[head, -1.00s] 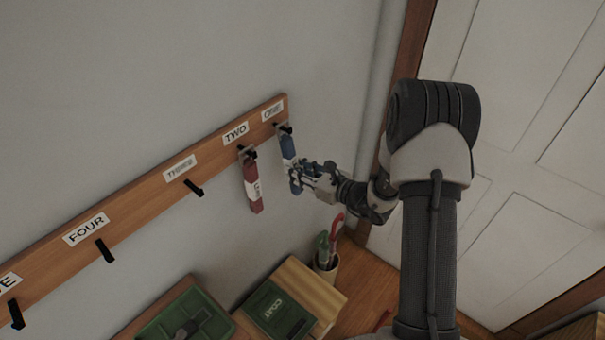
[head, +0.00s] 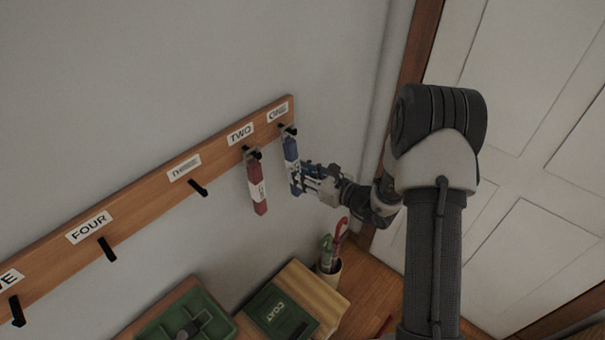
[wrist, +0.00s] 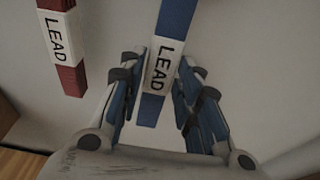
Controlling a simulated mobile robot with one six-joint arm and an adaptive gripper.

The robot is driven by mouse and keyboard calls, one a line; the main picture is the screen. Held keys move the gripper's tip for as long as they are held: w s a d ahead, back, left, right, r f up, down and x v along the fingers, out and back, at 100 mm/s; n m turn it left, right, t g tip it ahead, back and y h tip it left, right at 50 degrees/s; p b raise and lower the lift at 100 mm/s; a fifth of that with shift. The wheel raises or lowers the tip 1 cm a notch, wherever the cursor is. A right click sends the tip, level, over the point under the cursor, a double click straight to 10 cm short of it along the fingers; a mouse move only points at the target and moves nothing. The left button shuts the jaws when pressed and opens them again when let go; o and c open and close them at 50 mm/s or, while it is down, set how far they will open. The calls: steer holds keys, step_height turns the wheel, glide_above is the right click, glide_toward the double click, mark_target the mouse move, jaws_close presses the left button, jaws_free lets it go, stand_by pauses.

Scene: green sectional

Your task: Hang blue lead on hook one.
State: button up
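The blue lead (head: 291,160) hangs from hook one (head: 290,130), under the label at the right end of the wooden rail. Its white band reads LEAD in the wrist view (wrist: 163,66). My gripper (head: 303,178) is at the lower part of the lead. In the wrist view its fingers (wrist: 158,88) stand apart, one on each side of the lead, and look open with narrow gaps. The lead's top end and the hook are out of the wrist view.
A red lead (head: 257,185) hangs on hook two, left of the blue one. Hooks three (head: 198,188) and four (head: 107,249) are bare. Below stand a green tray (head: 160,328), a COAT box (head: 280,311) and a holder with umbrellas (head: 330,268). A door is at right.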

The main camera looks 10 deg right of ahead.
steer(key=o, duration=0.4)
steer(key=shift+c, duration=0.2)
steer(key=v, duration=1.2)
steer(key=s+a+r+n+g+y+b, duration=0.1)
steer(key=s+a+r+n+g, duration=0.35)
steer(key=s+a+n, duration=0.35)
steer(key=s+a+r+n+g+b, duration=0.1)
steer(key=s+a+r+n+g, duration=0.3)
steer(key=s+a+n+g, duration=0.3)
steer(key=s+d+r+n+t+h+b, duration=0.2)
steer(key=s+d+r+n+t+h, duration=0.1)
steer(key=s+d+n+h, duration=0.5)
steer(key=s+n+h, duration=0.2)
steer(key=s+n, duration=0.2)
steer(key=n, duration=0.1)
steer(key=shift+s+d+n+t+b, duration=0.15)
steer(key=shift+d+n+t+b, duration=0.15)
steer(key=shift+n+t, duration=0.1)
